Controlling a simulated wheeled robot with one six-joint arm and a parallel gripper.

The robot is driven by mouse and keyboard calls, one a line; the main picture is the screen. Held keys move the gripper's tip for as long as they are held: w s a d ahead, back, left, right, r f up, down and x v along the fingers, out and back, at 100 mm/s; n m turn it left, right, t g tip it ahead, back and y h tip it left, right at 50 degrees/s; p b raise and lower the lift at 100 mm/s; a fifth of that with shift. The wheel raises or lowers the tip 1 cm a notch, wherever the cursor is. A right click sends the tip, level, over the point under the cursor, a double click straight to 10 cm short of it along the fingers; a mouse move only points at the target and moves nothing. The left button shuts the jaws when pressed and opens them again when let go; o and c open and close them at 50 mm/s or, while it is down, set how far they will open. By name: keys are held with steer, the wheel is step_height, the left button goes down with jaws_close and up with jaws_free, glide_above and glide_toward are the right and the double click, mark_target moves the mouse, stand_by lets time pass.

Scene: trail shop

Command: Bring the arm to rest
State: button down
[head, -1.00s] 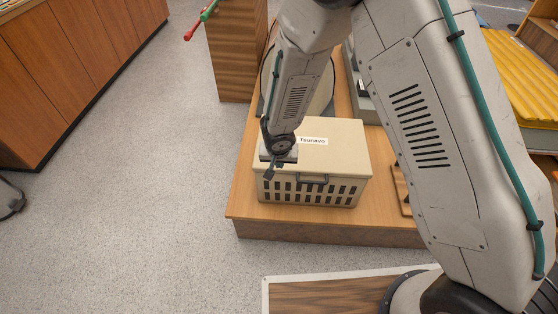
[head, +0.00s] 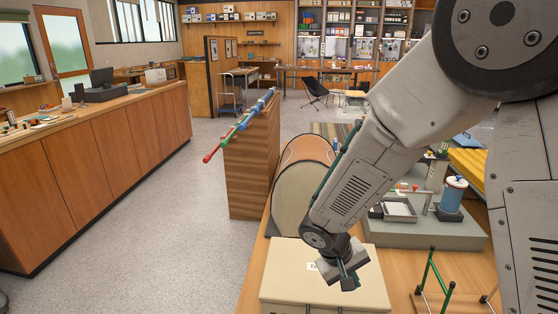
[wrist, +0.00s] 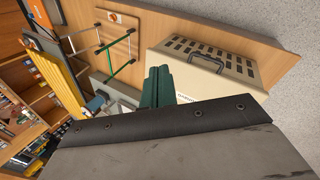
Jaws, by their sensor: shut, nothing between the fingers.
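My gripper (head: 346,283) hangs over the top of a cream lidded box (head: 290,270) in the head view, at the lower middle. Its fingers are shut with nothing between them. In the wrist view the green fingers (wrist: 157,87) lie together, and the box (wrist: 205,62) with its dark handle and slotted side is beyond them to the right. From these views I cannot tell how far above the lid the fingertips are. My arm is bent and comes down from the upper right in the head view.
The box stands on a low wooden platform (head: 255,262). A rounded drum-like thing (head: 297,190) and a wooden panel with coloured rods (head: 250,165) stand behind. Open floor (head: 170,235) lies left.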

steer(key=s+d+r+m+y, duration=0.1)
steer(key=s+d+r, duration=0.3)
steer(key=s+r, duration=0.7)
steer(key=s+d+r+m+y, duration=0.2)
steer(key=s+d+r+y, duration=0.2)
steer(key=s+r, duration=0.7)
steer(key=shift+s+d+r+t, duration=0.2)
steer(key=shift+d+r+t, duration=0.15)
steer(key=shift+r, duration=0.35)
